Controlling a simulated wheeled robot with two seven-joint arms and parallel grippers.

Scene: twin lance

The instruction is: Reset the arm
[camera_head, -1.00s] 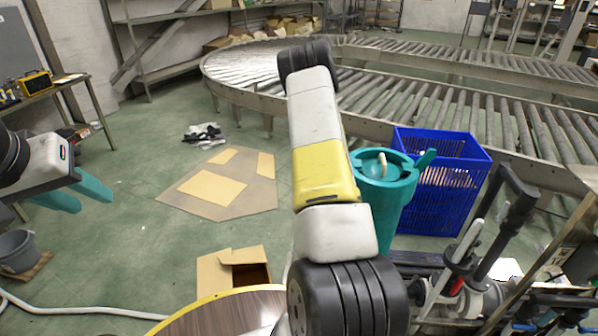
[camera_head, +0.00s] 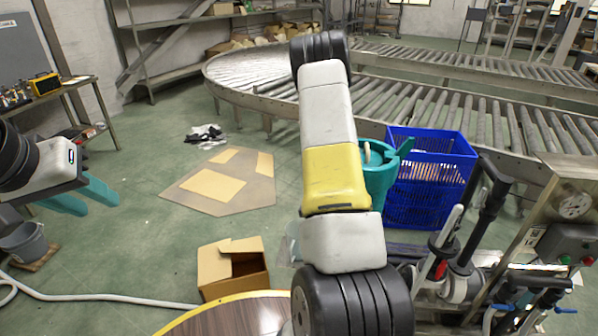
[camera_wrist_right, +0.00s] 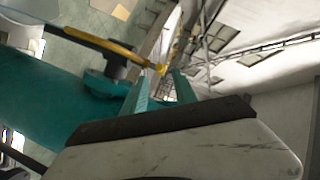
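My left gripper (camera_head: 100,206) is at the left edge of the head view. Its two teal fingers are apart with nothing between them, above the green floor. My right arm (camera_head: 335,175) rises through the middle of the head view; its gripper does not show there. In the right wrist view my right gripper (camera_wrist_right: 159,84) has two teal fingers apart, and I see nothing held between them. A large teal body (camera_wrist_right: 45,100) fills the left of that view, close to the fingers.
A teal container (camera_head: 378,178) stands partly behind my right arm, beside a blue crate (camera_head: 430,190). A round wooden table (camera_head: 225,318) and an open cardboard box (camera_head: 232,268) are in front. Pipework stands at right, a roller conveyor (camera_head: 450,115) behind.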

